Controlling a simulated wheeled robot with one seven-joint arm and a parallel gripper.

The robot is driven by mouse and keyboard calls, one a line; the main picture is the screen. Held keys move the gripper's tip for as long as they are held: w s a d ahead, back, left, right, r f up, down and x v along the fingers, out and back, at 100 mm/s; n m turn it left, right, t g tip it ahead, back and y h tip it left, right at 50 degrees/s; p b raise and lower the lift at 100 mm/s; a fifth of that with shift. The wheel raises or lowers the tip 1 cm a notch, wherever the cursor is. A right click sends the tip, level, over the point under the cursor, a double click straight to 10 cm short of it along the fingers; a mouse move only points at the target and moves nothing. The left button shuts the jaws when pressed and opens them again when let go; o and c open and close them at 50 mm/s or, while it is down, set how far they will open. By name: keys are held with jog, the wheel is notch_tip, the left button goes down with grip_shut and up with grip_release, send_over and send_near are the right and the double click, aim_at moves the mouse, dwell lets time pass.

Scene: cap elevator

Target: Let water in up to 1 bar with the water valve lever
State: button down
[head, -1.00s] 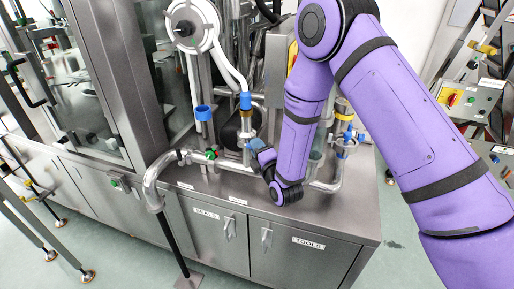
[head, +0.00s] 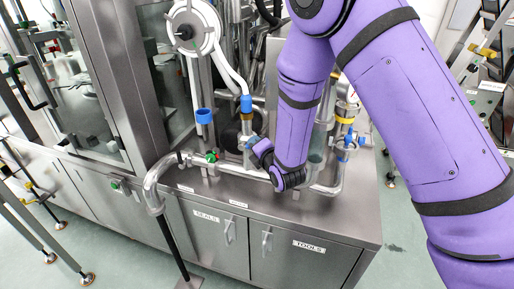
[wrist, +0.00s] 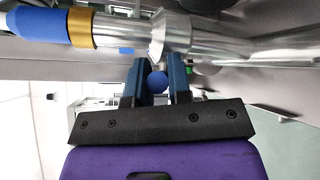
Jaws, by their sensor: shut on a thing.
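In the wrist view a blue round knob (wrist: 157,82), which looks like the end of the water valve lever, sits between the two blue fingers of my gripper (wrist: 157,80). The fingers are shut on it. Just beyond is a steel pipe joint (wrist: 171,34) with a brass ring and a blue sleeve (wrist: 40,26). In the head view my gripper (head: 254,143) is at the vertical pipe with the blue sleeve (head: 246,103). The rest of the lever is hidden. A white dial (head: 345,88), perhaps a pressure gauge, is partly covered by my arm and unreadable.
A steel cabinet top (head: 335,215) lies below, with a horizontal pipe (head: 235,168) along it. A green-and-red fitting (head: 211,156) and a blue-capped pipe (head: 204,116) stand left of my gripper. More blue-handled piping (head: 346,145) is close on the right.

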jog(key=shift+a+r+n+g+h, duration=0.1)
jog(key=shift+r+n+g+h, duration=0.1)
jog(key=shift+n+g+h, duration=0.1)
dwell(0.4)
jog(key=c, duration=1.1)
grip_release()
jog(key=shift+o, duration=0.2)
jog(key=v, duration=1.1)
jog(key=shift+a, duration=0.15)
